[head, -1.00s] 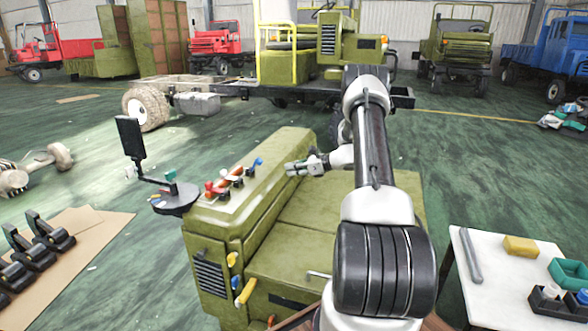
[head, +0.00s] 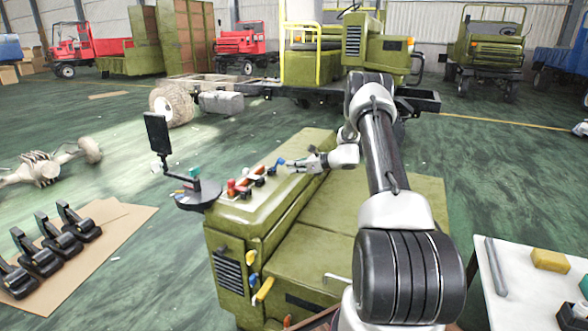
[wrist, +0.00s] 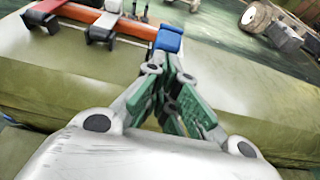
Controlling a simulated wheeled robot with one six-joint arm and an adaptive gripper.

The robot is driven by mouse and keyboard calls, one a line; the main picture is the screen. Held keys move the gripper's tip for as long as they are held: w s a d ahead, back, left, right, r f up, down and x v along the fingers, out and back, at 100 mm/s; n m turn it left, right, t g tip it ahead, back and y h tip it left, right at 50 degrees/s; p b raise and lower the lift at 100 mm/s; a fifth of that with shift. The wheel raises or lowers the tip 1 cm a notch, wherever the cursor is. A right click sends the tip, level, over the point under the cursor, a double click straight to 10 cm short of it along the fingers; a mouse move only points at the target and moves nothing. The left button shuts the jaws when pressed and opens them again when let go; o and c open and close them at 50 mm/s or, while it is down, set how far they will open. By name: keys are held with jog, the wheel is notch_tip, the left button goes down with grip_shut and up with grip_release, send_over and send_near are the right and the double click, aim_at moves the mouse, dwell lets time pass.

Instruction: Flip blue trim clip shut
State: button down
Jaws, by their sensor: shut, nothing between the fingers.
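The blue trim clip (head: 280,161) is at the right end of a row of coloured clips on top of the olive cabinet (head: 320,205). In the wrist view the blue clip (wrist: 169,40) shows just beyond my fingertips, beside the end of an orange-red bar (wrist: 105,20). My gripper (head: 289,164) is shut and empty, with its tips right at the clip's near side. In the wrist view my gripper (wrist: 172,68) overlaps the clip's lower edge, so I cannot tell whether they touch. I cannot tell how far the clip is folded.
Red and black clips (head: 240,188) sit to the left along the same row. A black monitor on a stand (head: 158,135) rises left of the cabinet. Coloured handles (head: 258,280) hang on the cabinet's front. A white table (head: 515,300) with small items is at the right.

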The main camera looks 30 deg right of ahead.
jog(key=shift+w+r, duration=0.1)
jog(key=shift+r, duration=0.05)
jog(key=shift+r+g, duration=0.2)
jog(key=shift+g, duration=0.1)
